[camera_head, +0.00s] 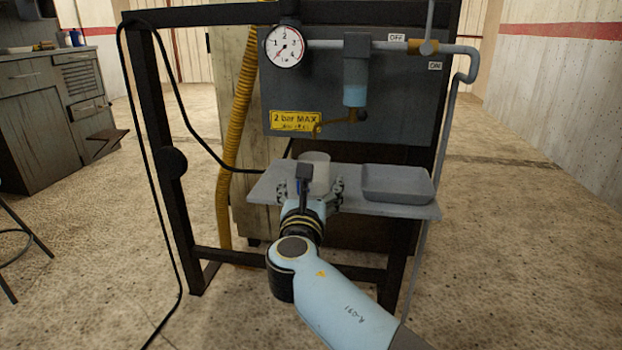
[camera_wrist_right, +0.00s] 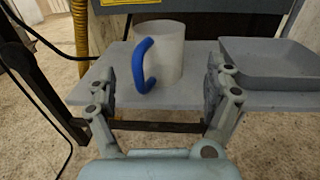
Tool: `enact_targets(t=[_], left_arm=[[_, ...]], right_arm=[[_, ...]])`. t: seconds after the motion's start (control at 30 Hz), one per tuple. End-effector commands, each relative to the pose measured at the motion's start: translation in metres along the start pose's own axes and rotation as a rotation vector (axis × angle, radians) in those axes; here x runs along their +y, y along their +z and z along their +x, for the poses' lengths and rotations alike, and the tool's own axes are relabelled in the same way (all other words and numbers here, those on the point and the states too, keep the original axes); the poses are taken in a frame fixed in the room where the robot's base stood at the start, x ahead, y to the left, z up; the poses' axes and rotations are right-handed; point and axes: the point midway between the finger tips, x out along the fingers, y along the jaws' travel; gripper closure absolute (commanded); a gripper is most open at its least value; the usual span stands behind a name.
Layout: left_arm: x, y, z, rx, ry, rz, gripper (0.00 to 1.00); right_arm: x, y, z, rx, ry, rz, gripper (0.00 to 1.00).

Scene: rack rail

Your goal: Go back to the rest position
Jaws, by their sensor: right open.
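My right gripper (camera_head: 310,190) is open at the front edge of a grey shelf (camera_head: 408,209). Its two fingers also show spread apart in the right wrist view (camera_wrist_right: 160,90). A white mug (camera_head: 317,167) stands upright on the shelf just beyond the fingers. In the right wrist view the mug (camera_wrist_right: 170,48) has a blue handle (camera_wrist_right: 138,65) facing my gripper, between the fingers' lines. The fingers do not hold the mug; whether one touches it I cannot tell. My left gripper is not in view.
A grey tray (camera_head: 397,184) sits on the shelf right of the mug. Above are a pressure gauge (camera_head: 284,46), a blue filter bowl (camera_head: 356,85) and a brass tap (camera_head: 340,121). A dark frame (camera_head: 163,130), black cable and yellow hose (camera_head: 236,130) stand left.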

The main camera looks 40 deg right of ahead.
Motion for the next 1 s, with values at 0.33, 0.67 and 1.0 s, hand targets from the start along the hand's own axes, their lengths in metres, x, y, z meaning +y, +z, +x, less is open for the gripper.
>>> enact_targets(t=[0.33, 0.67, 1.0], left_arm=[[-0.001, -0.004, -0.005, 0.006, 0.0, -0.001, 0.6], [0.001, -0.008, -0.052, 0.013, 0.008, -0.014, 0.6], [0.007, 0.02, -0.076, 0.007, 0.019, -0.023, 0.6]], right_arm=[[-0.003, 0.002, -0.012, 0.004, 0.0, -0.005, 0.14], [-0.08, -0.136, -0.081, 0.435, 0.003, 0.029, 0.14], [-0.227, -0.302, -0.266, 1.018, -0.482, 0.653, 0.14]])
